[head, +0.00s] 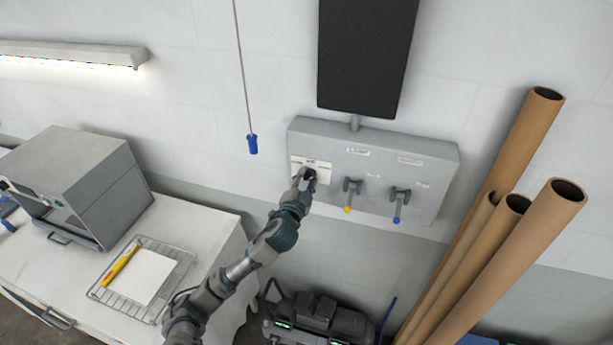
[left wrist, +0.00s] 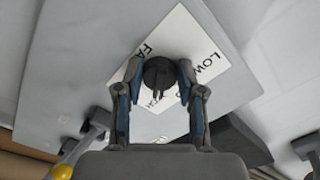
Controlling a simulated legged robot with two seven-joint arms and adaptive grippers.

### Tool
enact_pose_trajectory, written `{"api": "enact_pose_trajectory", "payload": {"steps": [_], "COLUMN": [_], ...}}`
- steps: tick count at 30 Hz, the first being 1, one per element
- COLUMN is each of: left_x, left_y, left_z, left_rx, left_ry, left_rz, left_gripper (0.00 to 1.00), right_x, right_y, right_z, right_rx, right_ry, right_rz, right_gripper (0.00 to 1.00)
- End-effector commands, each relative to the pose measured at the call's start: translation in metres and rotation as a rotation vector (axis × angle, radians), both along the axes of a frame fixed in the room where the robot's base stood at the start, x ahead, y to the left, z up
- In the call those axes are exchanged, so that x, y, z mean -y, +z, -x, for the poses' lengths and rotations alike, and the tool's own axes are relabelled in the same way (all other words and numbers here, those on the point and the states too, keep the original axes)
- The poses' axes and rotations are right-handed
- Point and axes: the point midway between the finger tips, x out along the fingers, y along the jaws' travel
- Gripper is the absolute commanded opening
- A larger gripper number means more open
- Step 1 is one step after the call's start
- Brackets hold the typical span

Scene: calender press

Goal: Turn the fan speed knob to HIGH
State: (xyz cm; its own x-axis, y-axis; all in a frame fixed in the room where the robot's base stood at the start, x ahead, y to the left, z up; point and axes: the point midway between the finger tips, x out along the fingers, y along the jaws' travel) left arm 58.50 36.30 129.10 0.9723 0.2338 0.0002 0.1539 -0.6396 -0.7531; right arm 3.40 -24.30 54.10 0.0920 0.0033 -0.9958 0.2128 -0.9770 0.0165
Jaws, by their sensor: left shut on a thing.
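The fan speed knob (left wrist: 159,72) is a dark round knob on a white label plate (left wrist: 205,62) with black lettering; "LOW" and part of "FA" can be read, the rest is covered. In the head view the label plate (head: 322,172) is at the left end of a grey wall panel (head: 436,160). My left gripper (head: 307,177) is at the knob there. In the left wrist view my left gripper (left wrist: 159,78) has one finger on each side of the knob, shut on it. Which setting the knob points to cannot be told. My right gripper is not in view.
Two levers, one yellow-tipped (head: 348,209) and one blue-tipped (head: 397,219), stick out right of the knob. A blue pull-cord handle (head: 252,144) hangs at the left. Brown cardboard tubes (head: 530,235) lean at the right. A white table (head: 206,222) stands at lower left.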

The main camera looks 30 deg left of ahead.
Motion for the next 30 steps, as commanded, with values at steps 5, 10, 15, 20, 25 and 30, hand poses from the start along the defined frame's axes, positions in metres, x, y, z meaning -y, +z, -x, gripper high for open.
{"api": "enact_pose_trajectory", "payload": {"steps": [5,10,15,20,25,30], "left_x": [-0.0015,-0.0013,-0.0014,-0.0014,-0.0013,-0.0012], "left_y": [0.0041,0.0033,0.0024,0.0016,0.0009,0.0004], "left_z": [0.0000,-0.0001,-0.0001,-0.0001,-0.0001,-0.0001], "left_rx": [-0.017,-0.035,-0.044,-0.047,-0.049,-0.050], "left_ry": [0.002,0.002,0.002,0.002,0.002,0.002], "left_rz": [-0.103,-0.166,-0.197,-0.206,-0.205,-0.205], "left_gripper": [0.04,0.04,0.04,0.04,0.04,0.49], "right_x": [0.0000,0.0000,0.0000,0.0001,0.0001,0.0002], "right_y": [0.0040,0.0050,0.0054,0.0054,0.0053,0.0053], "right_z": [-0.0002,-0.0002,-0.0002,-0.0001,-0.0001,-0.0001], "right_rx": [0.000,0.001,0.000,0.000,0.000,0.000], "right_ry": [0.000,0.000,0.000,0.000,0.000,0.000], "right_rz": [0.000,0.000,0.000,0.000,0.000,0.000], "right_gripper": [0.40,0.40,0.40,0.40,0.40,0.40]}}
